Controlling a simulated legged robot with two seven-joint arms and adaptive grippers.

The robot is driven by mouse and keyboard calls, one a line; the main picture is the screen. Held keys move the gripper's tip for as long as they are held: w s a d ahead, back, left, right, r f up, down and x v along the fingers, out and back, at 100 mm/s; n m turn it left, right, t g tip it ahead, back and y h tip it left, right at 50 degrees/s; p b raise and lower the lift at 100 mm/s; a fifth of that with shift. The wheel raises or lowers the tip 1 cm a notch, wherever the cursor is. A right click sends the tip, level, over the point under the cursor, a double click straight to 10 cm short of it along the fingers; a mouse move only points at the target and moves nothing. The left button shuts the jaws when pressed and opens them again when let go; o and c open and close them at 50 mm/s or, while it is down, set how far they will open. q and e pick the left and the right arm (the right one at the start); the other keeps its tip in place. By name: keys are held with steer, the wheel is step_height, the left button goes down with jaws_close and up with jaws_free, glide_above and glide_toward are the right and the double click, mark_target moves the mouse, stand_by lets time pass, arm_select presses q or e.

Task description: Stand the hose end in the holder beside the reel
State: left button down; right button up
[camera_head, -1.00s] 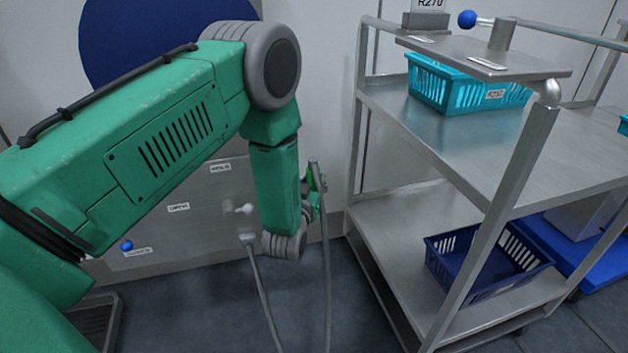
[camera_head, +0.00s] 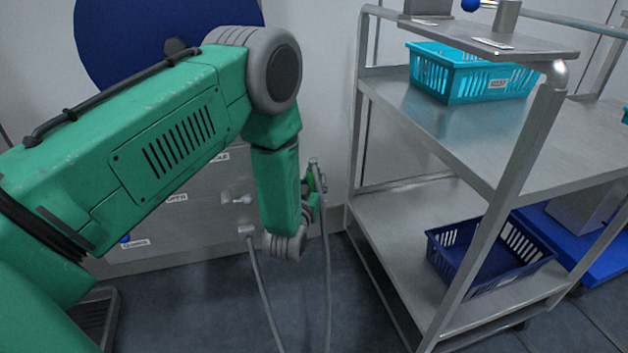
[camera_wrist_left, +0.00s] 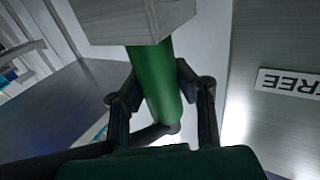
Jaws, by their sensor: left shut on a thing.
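My left gripper (camera_head: 314,187) is shut on the hose end, low in front of the pale wall in the head view. The left wrist view shows the hose end's green grip (camera_wrist_left: 153,80) between the two dark fingers (camera_wrist_left: 160,98), with a grey faceted piece above it. In the head view the hose end (camera_head: 314,165) points up, and the grey hose (camera_head: 327,270) hangs down from it towards the floor. The large dark blue disc, apparently the reel (camera_head: 120,45), is on the wall, partly behind my arm. I cannot make out the holder. My right gripper is out of view.
A steel trolley (camera_head: 405,205) stands close on the right, with a turquoise basket (camera_head: 450,75) above and a navy basket (camera_head: 440,250) below. A grey labelled panel (camera_head: 190,225) has a tap and a hose outlet (camera_head: 246,231). Floor in front is clear.

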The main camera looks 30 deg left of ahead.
arm_select(q)
steer(key=shift+f+b, duration=0.55)
steer(key=shift+f, duration=0.45)
steer(key=c, duration=1.3)
jaws_free()
steer(key=shift+o, duration=0.2)
steer(key=shift+s, duration=0.1)
steer(key=v, duration=1.1)
steer(key=shift+s, duration=0.4)
steer(key=shift+d, duration=0.15)
